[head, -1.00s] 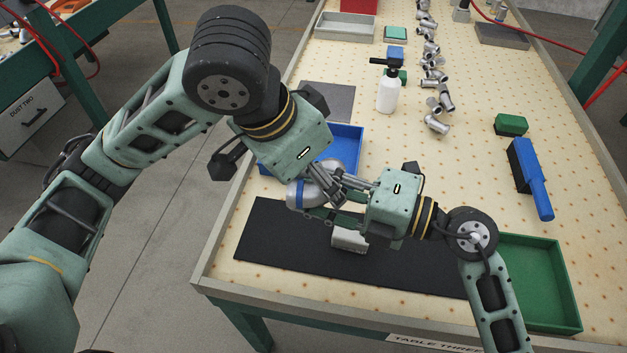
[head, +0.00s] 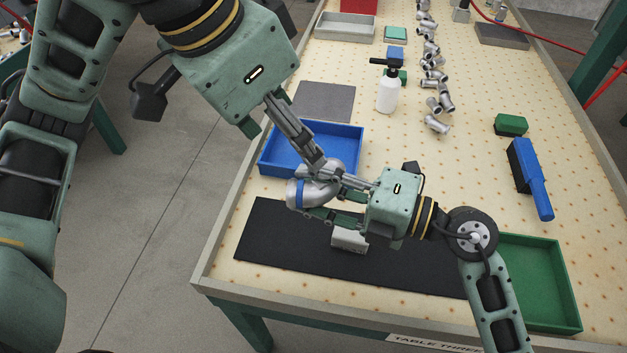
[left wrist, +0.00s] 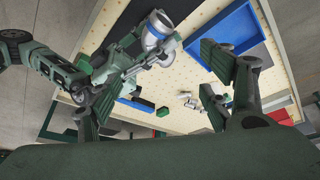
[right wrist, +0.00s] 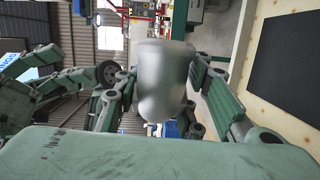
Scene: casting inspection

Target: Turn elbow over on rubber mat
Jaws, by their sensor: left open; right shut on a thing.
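The elbow (head: 318,191) is a silver pipe casting with a blue band around its left end. My right gripper (head: 328,200) is shut on it and holds it above the black rubber mat (head: 275,238). The elbow also shows in the left wrist view (left wrist: 157,28) and fills the middle of the right wrist view (right wrist: 163,80). My left gripper (head: 306,150) is up and left of the elbow in the head view, its fingers overlapping the blue tray in the picture. In the left wrist view its fingers (left wrist: 206,70) are apart with nothing between them.
A pale grey block (head: 349,240) sits on the mat below my right gripper. The blue tray (head: 350,135) lies behind the mat and a green tray (head: 550,318) to its right. A spray bottle (head: 388,92) and several loose castings (head: 436,123) stand farther back.

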